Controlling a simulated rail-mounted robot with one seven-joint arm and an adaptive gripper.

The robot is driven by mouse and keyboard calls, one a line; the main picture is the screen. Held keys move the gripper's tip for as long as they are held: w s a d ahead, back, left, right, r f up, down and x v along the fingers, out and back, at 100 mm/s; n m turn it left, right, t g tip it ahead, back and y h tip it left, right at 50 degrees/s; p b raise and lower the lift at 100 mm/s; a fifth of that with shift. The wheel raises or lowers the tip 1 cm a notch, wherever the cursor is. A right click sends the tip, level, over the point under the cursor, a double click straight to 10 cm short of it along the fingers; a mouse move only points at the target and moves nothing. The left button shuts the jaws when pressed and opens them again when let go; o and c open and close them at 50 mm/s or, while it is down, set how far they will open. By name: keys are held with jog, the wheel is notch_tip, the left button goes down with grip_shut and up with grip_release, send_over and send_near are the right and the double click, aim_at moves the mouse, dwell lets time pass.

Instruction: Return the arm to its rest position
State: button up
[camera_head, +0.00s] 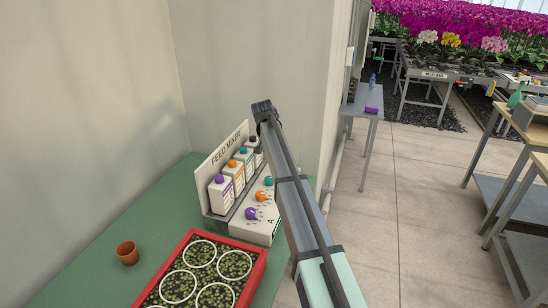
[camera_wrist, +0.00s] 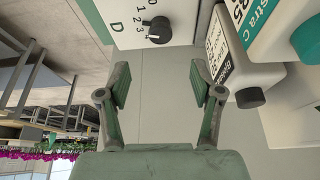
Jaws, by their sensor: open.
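My arm (camera_head: 303,200) reaches from the lower right up over the right side of the feed mixer (camera_head: 262,232). In the head view its far end hides my gripper. In the wrist view my gripper (camera_wrist: 160,82) is open, with both green-padded fingers apart and nothing between them. Beyond the fingertips is the mixer's white panel marked D, with a black dial (camera_wrist: 158,30). Bottles with a black cap (camera_wrist: 250,97) and a teal cap (camera_wrist: 308,40) stand close to the right finger.
The mixer stands on a green bench (camera_head: 155,205) against pale walls. A side table (camera_head: 365,103) stands behind the wall edge.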

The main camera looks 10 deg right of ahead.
jog(key=shift+v, duration=0.8)
